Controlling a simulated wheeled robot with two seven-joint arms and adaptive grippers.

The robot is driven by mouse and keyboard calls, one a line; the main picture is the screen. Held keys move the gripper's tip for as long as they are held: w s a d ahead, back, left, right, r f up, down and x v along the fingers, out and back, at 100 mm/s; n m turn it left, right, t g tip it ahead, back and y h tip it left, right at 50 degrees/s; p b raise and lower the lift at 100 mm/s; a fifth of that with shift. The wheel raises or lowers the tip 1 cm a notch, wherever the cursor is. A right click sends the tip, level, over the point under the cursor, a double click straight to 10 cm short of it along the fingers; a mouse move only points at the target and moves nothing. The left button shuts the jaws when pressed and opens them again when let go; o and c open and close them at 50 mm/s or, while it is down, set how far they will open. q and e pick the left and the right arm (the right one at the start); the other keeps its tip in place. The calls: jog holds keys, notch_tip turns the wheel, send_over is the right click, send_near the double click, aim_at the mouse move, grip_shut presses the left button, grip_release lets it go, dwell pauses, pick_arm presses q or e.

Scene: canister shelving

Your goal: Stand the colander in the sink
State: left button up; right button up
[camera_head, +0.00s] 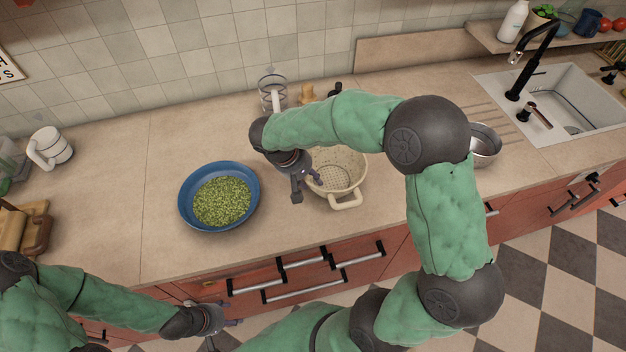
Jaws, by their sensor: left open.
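The cream colander (347,195) stands upright on the counter, with a handle at its front and holes in its bowl. My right gripper (306,187) is at the colander's left rim, with its fingers close to or on the rim. I cannot tell whether it grips the rim. My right arm hides part of the colander's back. The white sink (570,98) is at the far right, set in the counter, with a black faucet (530,62) at its left. My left gripper (224,332) is open and empty, low in front of the drawers, away from the colander.
A blue bowl of green peas or lentils (186,205) stands left of the colander. A metal pot (487,145) stands between colander and sink, partly behind my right arm. A white mug (50,147) is at far left.

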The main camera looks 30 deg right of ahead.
jog(key=p+v, duration=0.1)
jog(key=v, duration=0.7)
jog(key=shift+r, duration=0.35)
jog(key=shift+a, duration=0.15)
